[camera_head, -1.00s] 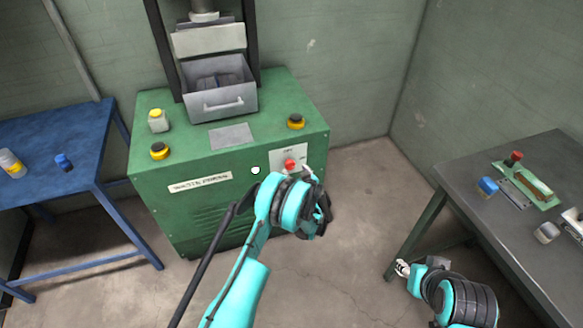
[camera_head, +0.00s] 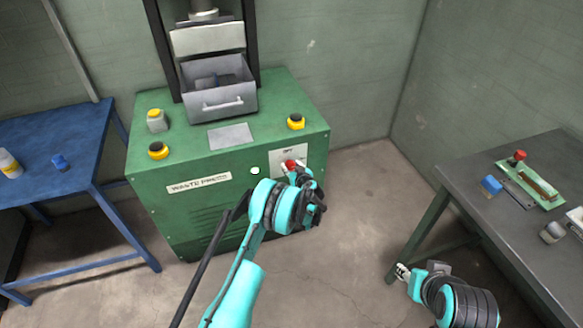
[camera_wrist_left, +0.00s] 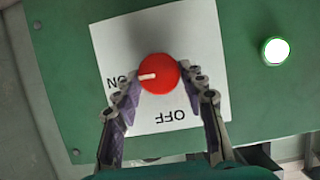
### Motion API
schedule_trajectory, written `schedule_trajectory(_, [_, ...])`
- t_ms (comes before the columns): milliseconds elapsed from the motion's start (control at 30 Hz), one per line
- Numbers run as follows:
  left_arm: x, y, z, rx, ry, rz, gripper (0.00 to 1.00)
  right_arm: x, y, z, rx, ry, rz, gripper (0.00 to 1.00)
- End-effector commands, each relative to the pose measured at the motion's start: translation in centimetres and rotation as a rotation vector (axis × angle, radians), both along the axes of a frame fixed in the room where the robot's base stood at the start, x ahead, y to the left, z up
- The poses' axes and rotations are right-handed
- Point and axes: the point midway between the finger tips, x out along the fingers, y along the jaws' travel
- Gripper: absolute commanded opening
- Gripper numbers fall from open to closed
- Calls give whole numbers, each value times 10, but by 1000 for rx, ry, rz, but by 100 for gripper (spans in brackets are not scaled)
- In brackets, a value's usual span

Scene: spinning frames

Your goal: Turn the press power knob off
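The red press power knob (camera_wrist_left: 158,73) sits on a white plate (camera_wrist_left: 212,45) on the front of the green press. Its white pointer mark faces left, toward the ON label (camera_wrist_left: 117,82); the OFF label (camera_wrist_left: 171,116) is below, both upside down in the left wrist view. In the head view the knob (camera_head: 289,164) is partly behind my gripper. My left gripper (camera_wrist_left: 163,84) is open, with one finger on each side of the knob's lower part; I cannot tell whether they touch it. My right gripper (camera_head: 402,271) is low at the right, away from the press; its fingers are too small to judge.
A lit white lamp (camera_wrist_left: 276,51) is beside the plate. The green press (camera_head: 200,225) carries yellow-and-black buttons and a grey drawer (camera_head: 222,104). A blue table (camera_head: 60,130) stands left and a dark table (camera_head: 500,215) right, both with small items.

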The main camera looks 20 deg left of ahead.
Motion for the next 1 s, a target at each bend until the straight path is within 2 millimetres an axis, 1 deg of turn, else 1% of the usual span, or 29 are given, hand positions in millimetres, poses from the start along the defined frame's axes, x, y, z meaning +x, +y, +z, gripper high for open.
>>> schedule_trajectory(233, [0, 0, 0, -22, -15, 0, 12, 0, 0, 0, 0, 0, 0, 40])
schedule_trajectory(433, [-1, 2, 0, -97, -66, 1, 12, 0, 0, 0, 0, 0, 0, 40])
schedule_trajectory(667, [-2, 4, -1, -255, -172, 1, 12, 0, 0, 0, 0, 0, 0, 40])
schedule_trajectory(1000, [-4, 7, -3, -523, -354, 1, 12, 0, 0, 0, 0, 0, 0, 40])
